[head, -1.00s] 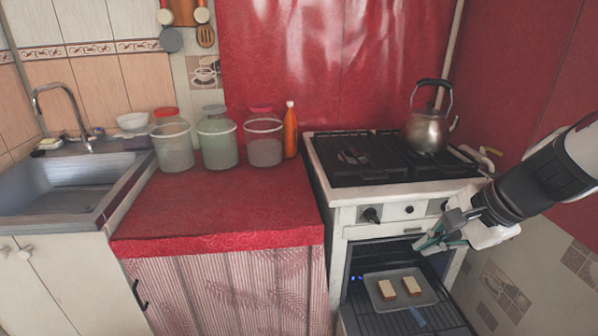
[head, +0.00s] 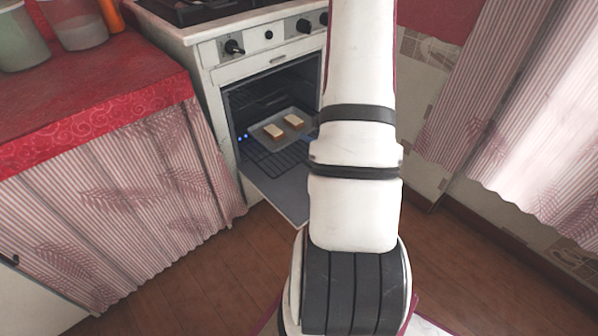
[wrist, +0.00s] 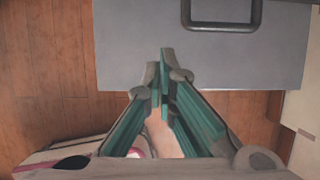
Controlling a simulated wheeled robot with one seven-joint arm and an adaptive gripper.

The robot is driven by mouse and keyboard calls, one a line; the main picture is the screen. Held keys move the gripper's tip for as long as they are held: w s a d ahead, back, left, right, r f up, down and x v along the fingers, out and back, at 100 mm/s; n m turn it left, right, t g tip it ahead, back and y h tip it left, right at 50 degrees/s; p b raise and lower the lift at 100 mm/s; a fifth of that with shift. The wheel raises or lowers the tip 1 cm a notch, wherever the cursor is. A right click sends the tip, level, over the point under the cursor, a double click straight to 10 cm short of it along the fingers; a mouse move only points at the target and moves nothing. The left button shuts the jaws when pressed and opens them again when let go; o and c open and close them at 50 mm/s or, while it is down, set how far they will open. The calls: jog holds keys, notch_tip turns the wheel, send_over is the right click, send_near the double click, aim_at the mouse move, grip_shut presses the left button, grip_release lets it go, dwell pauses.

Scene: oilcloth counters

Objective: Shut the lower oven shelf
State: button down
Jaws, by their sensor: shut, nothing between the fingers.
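The oven (head: 232,75) stands open with its grey door (head: 280,195) folded down. Inside, a wire shelf (head: 270,163) sits low, its front reaching about the door's inner end. A grey tray (head: 262,121) with two bread slices (head: 274,131) is in the oven at shelf level; the arm covers the right side. In the wrist view my gripper (wrist: 165,55) is shut and empty, its tips over the grey door panel (wrist: 130,45). A dark U-shaped bar (wrist: 222,27) lies beyond the tips, apart from them. My gripper is hidden in the head view.
A counter with a red cloth (head: 90,105) and striped curtain (head: 130,200) stands left of the oven. Wooden floor (head: 190,265) is open in front. A striped curtain (head: 510,110) hangs at the right. Stove knobs (head: 234,47) line the oven's top front.

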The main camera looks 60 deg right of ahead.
jog(key=b+x, duration=0.4)
jog(key=x, duration=0.5)
jog(key=shift+w+a+f, duration=0.1)
jog(key=shift+f, duration=0.1)
jog(key=w, duration=0.1)
jog(key=w+d, duration=0.1)
jog(key=w, duration=0.1)
jog(key=shift+r, duration=0.15)
jog(key=shift+w, duration=0.5)
jog(key=shift+p, duration=0.3)
